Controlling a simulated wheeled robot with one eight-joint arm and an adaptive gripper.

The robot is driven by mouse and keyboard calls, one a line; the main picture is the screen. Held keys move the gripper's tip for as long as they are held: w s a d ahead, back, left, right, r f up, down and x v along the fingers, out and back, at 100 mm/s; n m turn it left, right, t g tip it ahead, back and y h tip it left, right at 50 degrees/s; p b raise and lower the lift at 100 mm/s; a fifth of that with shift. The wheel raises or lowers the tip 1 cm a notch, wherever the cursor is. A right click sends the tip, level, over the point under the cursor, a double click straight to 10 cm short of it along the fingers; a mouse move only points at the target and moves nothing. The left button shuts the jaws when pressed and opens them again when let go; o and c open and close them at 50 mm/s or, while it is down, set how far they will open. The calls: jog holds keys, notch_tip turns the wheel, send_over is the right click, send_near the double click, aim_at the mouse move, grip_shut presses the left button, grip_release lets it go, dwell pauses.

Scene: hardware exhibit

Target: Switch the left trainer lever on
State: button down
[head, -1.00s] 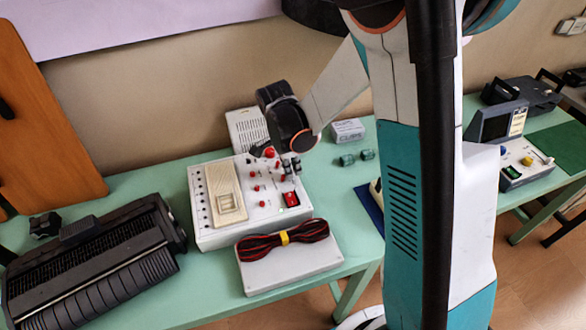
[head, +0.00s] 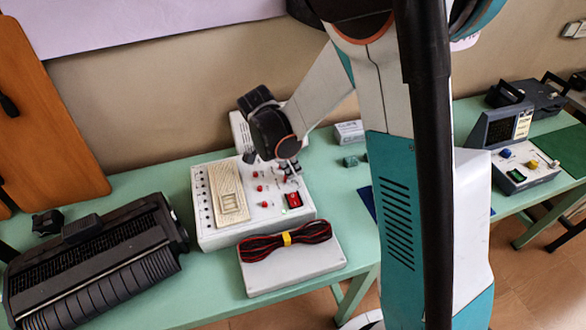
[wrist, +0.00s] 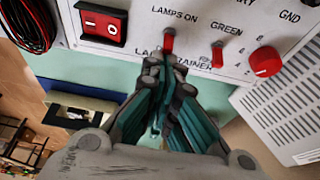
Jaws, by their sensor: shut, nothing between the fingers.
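The white trainer box (head: 212,238) stands on the green table in the head view, with a beige socket and red controls on top. In the wrist view, its panel shows a red lever (wrist: 168,41) near the words "LAMPS ON". A second red lever (wrist: 217,55) is to its right near "GREEN". My gripper (wrist: 163,64) is shut and empty, its tips just below the first lever in the picture. I cannot tell whether they touch it. In the head view, my gripper (head: 287,172) is over the box's right part and hides some controls.
A red rocker switch (wrist: 102,25) and a red knob (wrist: 265,62) flank the levers. A grey case with a coiled red-black cable (head: 285,240) lies in front of the box. A black machine (head: 95,260) stands left. A white vented unit (wrist: 285,105) is close by.

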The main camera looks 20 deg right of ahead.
jog(key=shift+a+r, duration=0.1)
jog(key=shift+a, duration=0.2)
dwell(0.7)
jog(key=shift+r, duration=0.1)
jog(key=shift+r+p, duration=0.4)
jog(key=shift+r, duration=0.35)
